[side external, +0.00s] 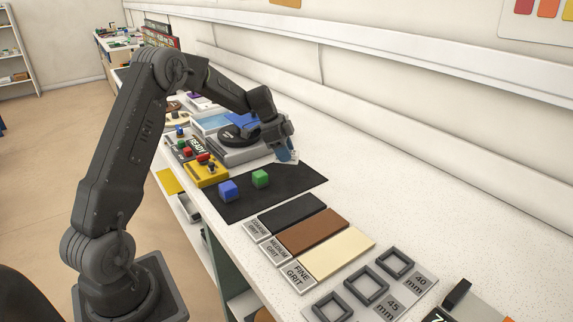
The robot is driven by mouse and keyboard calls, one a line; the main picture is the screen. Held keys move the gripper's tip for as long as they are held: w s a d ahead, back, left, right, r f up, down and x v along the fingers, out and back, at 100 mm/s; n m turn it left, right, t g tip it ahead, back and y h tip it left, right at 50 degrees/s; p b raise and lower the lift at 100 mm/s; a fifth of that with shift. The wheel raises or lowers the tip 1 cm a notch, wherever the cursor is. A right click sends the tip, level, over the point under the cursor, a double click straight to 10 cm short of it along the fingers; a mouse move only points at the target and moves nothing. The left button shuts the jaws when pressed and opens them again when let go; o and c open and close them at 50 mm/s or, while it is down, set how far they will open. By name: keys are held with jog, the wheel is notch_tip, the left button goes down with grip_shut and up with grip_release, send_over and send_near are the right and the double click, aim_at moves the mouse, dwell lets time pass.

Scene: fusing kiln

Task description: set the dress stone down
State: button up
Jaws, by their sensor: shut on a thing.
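My gripper (283,149) points down at the far end of the black mat, beside the grey machine. It is shut on a small blue-grey piece (287,156), which I take to be the dress stone. The fingers cover much of it. A pale label plate (294,160) shows just behind and below the piece; its writing is too small to read. I cannot tell whether the piece touches the surface or hangs just above it.
A grey machine (240,151) with a dark disc stands left of my gripper. A yellow control box (207,172) is nearer. Grit strips (312,232) and square frames (367,286) lie in front.

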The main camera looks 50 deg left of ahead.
aim_at(287, 174)
jog(key=shift+w+d+f, duration=0.2)
jog(key=shift+w+f, duration=0.05)
jog(key=shift+f, duration=1.9)
jog(key=shift+f, duration=0.2)
jog(key=o, duration=0.9)
jog(key=shift+c, duration=0.2)
